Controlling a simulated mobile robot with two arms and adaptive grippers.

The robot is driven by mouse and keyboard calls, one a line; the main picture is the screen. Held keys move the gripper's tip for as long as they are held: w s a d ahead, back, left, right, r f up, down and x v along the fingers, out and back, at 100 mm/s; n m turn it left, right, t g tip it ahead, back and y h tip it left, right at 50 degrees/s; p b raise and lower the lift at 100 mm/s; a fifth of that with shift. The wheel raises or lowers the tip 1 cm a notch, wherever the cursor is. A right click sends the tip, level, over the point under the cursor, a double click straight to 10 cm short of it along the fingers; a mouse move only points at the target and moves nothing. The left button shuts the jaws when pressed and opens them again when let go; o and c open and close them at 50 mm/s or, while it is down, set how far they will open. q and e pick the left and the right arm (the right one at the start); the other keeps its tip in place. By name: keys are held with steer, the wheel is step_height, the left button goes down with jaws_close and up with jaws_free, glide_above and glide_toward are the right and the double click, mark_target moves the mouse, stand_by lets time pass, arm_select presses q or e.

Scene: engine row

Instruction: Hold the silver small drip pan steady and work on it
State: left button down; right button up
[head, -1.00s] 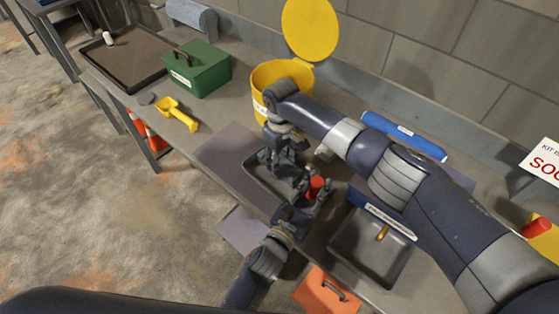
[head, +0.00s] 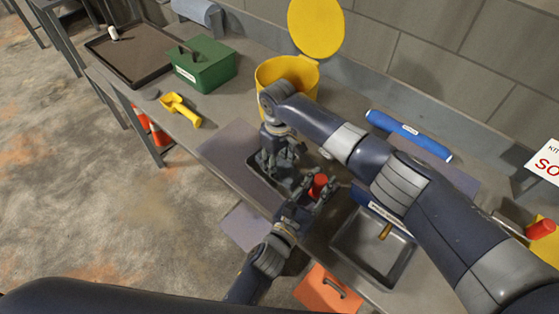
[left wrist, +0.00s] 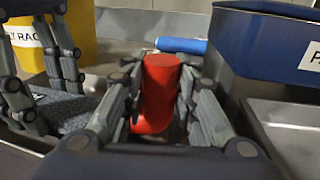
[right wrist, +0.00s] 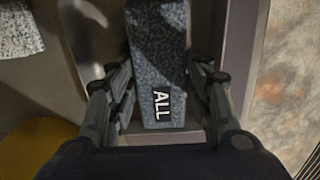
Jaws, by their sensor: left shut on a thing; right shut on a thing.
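The silver small drip pan (head: 258,174) lies on the bench's front part, partly hidden under both grippers. Its grey inside also shows in the right wrist view (right wrist: 96,40). My right gripper (head: 275,155) reaches down over the pan. My left gripper (head: 310,195) is at the pan's right end, shut on a red cylinder (head: 318,184). In the left wrist view the red cylinder (left wrist: 158,90) stands between the fingers, slightly tilted.
A larger tray (head: 342,238) with a wooden-handled item is close on the right. An open yellow bin (head: 262,78) stands behind. A green box (head: 205,68) and yellow scoop (head: 182,110) are left. A blue roll (head: 408,135) lies behind right; an orange box (head: 322,292) is in front.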

steer(key=shift+w+d+f, duration=0.1)
steer(key=shift+w+d, duration=0.3)
steer(key=shift+w, duration=0.05)
steer(key=shift+r, duration=3.55)
steer(key=shift+f, duration=2.9)
steer(key=shift+f, duration=0.55)
steer(key=shift+w, duration=0.1)
